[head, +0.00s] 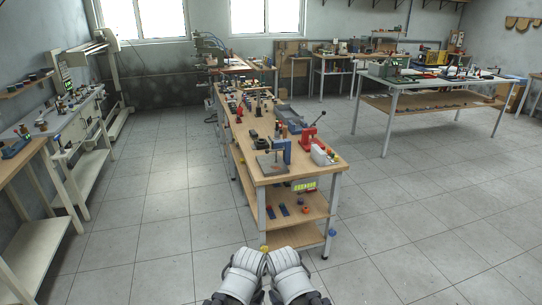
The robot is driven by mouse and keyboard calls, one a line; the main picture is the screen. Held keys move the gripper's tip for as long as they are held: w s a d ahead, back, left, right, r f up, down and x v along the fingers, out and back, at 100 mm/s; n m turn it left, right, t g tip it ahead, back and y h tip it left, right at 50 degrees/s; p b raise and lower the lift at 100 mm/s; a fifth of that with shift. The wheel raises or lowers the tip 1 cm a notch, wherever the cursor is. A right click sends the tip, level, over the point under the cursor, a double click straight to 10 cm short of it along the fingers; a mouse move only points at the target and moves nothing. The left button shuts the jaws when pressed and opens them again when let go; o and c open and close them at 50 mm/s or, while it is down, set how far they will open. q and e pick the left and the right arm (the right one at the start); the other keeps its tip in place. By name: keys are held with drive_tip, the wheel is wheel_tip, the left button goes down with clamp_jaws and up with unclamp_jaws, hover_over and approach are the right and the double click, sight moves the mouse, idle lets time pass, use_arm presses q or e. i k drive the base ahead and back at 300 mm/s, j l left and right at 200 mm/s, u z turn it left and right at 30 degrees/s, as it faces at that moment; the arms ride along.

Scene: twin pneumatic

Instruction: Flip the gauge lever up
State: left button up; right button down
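I cannot pick out a gauge or its lever for certain; the small fittings are too far away to tell apart. A long wooden workbench (285,176) stands ahead of me with many small devices on it. A blue press-like device (286,150) and a red device with a lever-like arm (308,137) stand near its front end. My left gripper (247,268) and my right gripper (287,268) are side by side at the bottom centre, in front of the bench and apart from the devices. Their fingers cannot be made out.
A green lit display (304,185) is under the bench's front edge, above a lower shelf (297,207). A white panel bench (72,125) stands along the left wall. A white-topped table (440,84) stands at the right. The tiled floor (150,225) is open on both sides.

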sight(266, 151)
drive_tip(key=i+j, duration=0.1)
drive_tip(key=i, duration=0.65)
drive_tip(key=i+z, duration=0.1)
drive_tip(key=i, duration=0.6)
